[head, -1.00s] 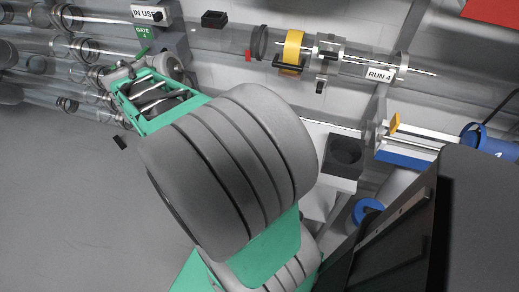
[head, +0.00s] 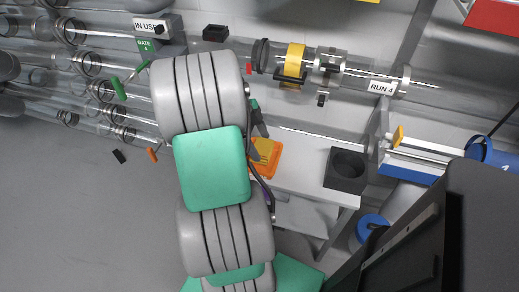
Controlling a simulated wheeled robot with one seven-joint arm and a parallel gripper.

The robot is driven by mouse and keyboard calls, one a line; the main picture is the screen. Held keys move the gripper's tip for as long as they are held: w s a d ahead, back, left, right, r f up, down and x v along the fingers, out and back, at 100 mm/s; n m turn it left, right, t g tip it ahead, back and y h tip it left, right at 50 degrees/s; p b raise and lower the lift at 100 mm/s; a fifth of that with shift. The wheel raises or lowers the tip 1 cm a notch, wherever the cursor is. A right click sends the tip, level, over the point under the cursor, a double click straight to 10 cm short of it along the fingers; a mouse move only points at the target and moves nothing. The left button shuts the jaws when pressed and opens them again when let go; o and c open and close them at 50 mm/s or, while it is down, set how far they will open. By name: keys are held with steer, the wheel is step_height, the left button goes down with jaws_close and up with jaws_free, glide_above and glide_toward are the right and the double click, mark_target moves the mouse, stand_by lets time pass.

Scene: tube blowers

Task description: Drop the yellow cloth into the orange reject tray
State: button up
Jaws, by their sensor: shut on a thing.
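The orange reject tray (head: 277,161) sits on the white bench, partly hidden on its left by my arm. The yellow cloth (head: 264,148) shows as a small yellow patch over the tray's opening. From this angle I cannot tell whether it touches the tray floor. My gripper (head: 262,134) is mostly hidden behind my arm; a dark tip shows at the cloth's upper edge. It is shut on the yellow cloth, above the tray.
A black square holder (head: 345,170) stands on the bench right of the tray. Clear tubes with a yellow collar (head: 293,62) run behind. A blue-and-white plunger device (head: 420,155) is at right. A black panel (head: 400,240) fills the lower right.

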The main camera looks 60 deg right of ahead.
mark_target(257, 145)
steer(key=f, duration=0.3)
steer(key=shift+w+d+f, duration=0.1)
steer(key=shift+d+f, duration=0.2)
steer(key=shift+f, duration=0.05)
steer(key=shift+b, duration=0.3)
steer(key=shift+f+b, duration=0.3)
steer(key=shift+f, duration=0.05)
steer(key=o, duration=0.9)
